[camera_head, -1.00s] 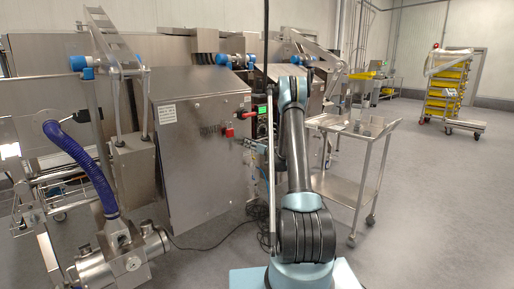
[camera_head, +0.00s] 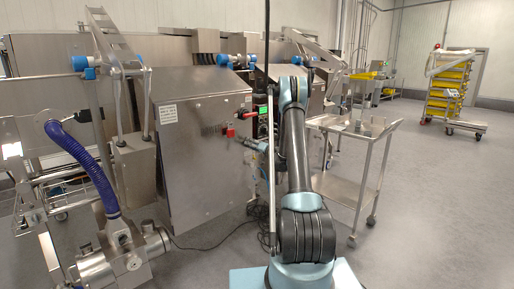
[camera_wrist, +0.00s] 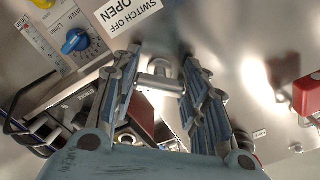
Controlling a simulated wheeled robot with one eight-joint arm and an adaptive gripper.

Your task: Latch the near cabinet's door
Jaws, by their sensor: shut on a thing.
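The near cabinet (camera_head: 205,160) is a stainless steel box with a sloped front, left of my arm in the head view. A small red part (camera_head: 230,133) sits on its front. My gripper (camera_head: 247,142) is at the cabinet's right edge, small and partly hidden behind a thin pole. In the wrist view, my gripper (camera_wrist: 160,98) has its two fingers on either side of a small metal latch handle (camera_wrist: 158,80) and is shut on it. The handle stands on a shiny metal face. Whether the door sits flush with its frame cannot be told.
In the wrist view, a blue knob (camera_wrist: 75,41) and an upside-down label (camera_wrist: 128,12) lie beyond the fingers, and a red block (camera_wrist: 308,95) is at the right. A steel cart (camera_head: 350,185) stands right of my arm.

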